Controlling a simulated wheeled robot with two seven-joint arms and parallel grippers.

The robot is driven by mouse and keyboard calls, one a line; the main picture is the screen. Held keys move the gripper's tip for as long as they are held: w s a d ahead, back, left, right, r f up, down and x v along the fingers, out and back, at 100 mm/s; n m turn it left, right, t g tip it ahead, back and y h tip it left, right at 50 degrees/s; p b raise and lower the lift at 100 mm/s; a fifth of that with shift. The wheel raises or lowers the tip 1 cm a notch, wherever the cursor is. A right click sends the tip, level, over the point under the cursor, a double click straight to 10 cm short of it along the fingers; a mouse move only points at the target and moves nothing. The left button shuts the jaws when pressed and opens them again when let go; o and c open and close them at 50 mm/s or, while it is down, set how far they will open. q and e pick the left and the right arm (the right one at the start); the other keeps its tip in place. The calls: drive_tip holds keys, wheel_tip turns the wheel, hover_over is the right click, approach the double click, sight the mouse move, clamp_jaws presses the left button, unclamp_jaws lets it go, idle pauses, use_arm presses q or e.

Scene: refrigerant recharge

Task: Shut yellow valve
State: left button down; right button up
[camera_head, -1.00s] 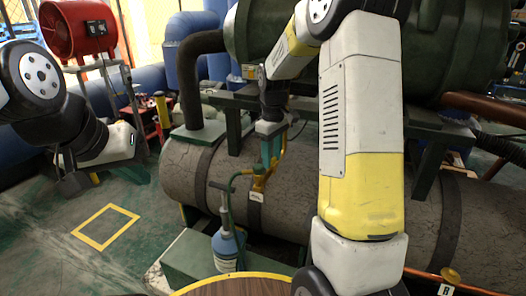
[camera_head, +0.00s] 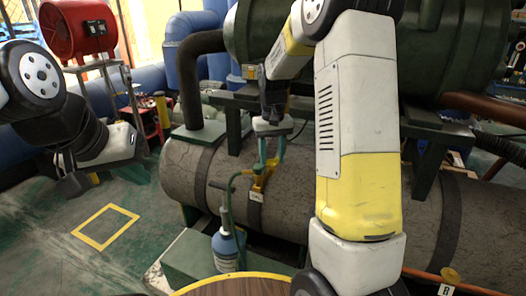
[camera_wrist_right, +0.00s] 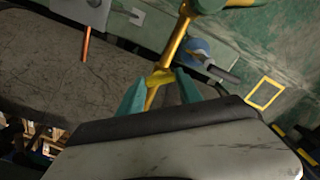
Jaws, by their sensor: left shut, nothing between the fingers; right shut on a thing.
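The yellow valve (camera_head: 260,183) sits on a pipe fitting at the front of the large grey cylinder. It also shows in the right wrist view (camera_wrist_right: 161,76), where its yellow bar runs between two teal fingers. My right gripper (camera_head: 267,168) points down from above, with its fingertips at the valve. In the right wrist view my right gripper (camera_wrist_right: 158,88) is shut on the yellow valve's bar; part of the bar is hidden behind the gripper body. My left gripper (camera_head: 80,184) is shut and empty, held over the floor at the left, far from the valve.
The grey cylinder (camera_head: 300,180) lies behind. A thick dark pipe (camera_head: 190,85) rises at its left. The floor near the yellow square (camera_head: 106,227) is clear.

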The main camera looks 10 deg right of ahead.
drive_tip(key=m, duration=0.3)
drive_tip(key=shift+m, duration=2.2)
drive_tip(key=o, duration=1.4)
drive_tip(key=shift+r, duration=0.1)
wheel_tip(320, 180, up, 8)
drive_tip(key=shift+f, duration=0.25)
drive_tip(key=shift+r, duration=0.1)
